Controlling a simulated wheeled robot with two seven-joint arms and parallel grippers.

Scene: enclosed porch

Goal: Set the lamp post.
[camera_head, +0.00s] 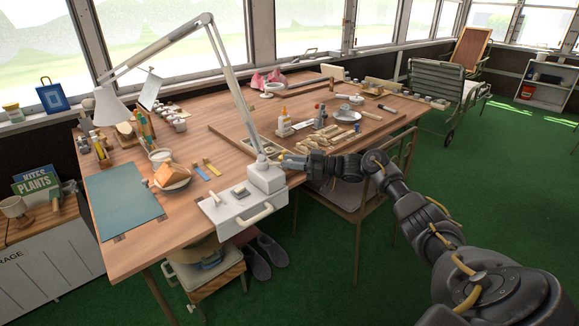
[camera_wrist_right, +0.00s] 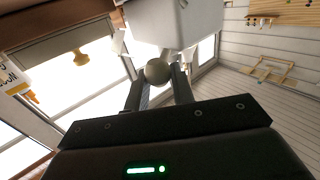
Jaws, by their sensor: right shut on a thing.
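The white lamp (camera_head: 235,95) has a jointed post that rises from a white block-shaped base (camera_head: 266,178) at the table's front edge. Its shade (camera_head: 111,106) hangs at the left. My right gripper (camera_head: 284,160) reaches the foot of the post from the right, just above the base. In the wrist view my right gripper (camera_wrist_right: 160,84) has its two fingers on either side of a pale round knob (camera_wrist_right: 158,71), and is shut on it. A white box-shaped part (camera_wrist_right: 178,20) is right beside the knob. My left gripper is not in view.
A chair (camera_head: 358,205) stands under my right arm.

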